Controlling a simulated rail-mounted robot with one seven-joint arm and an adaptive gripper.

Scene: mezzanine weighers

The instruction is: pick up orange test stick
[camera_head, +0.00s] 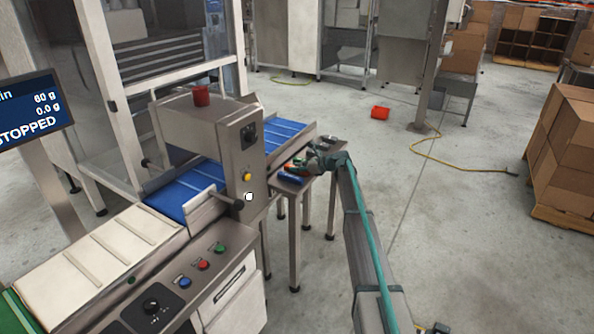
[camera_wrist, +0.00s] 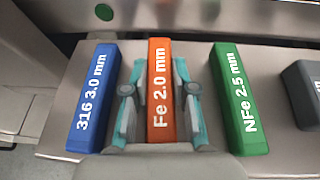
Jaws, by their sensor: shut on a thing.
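The orange test stick (camera_wrist: 160,88), marked "Fe 2.0 mm", lies between the two fingers of my gripper (camera_wrist: 159,66) in the wrist view. My gripper is shut on it, one finger along each long side. A blue stick (camera_wrist: 94,95) marked "316 3.0 mm" lies to the left. A green stick (camera_wrist: 238,95) marked "NFe 2.5 mm" lies to the right. In the head view my gripper is over the small side shelf; the blue stick (camera_head: 290,178) shows in front of it, and the orange one is mostly hidden.
A grey block (camera_wrist: 303,88) sits at the right edge of the wrist view. The weigher housing (camera_head: 245,150) and blue conveyor belt (camera_head: 287,135) stand beside the shelf (camera_head: 297,190).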

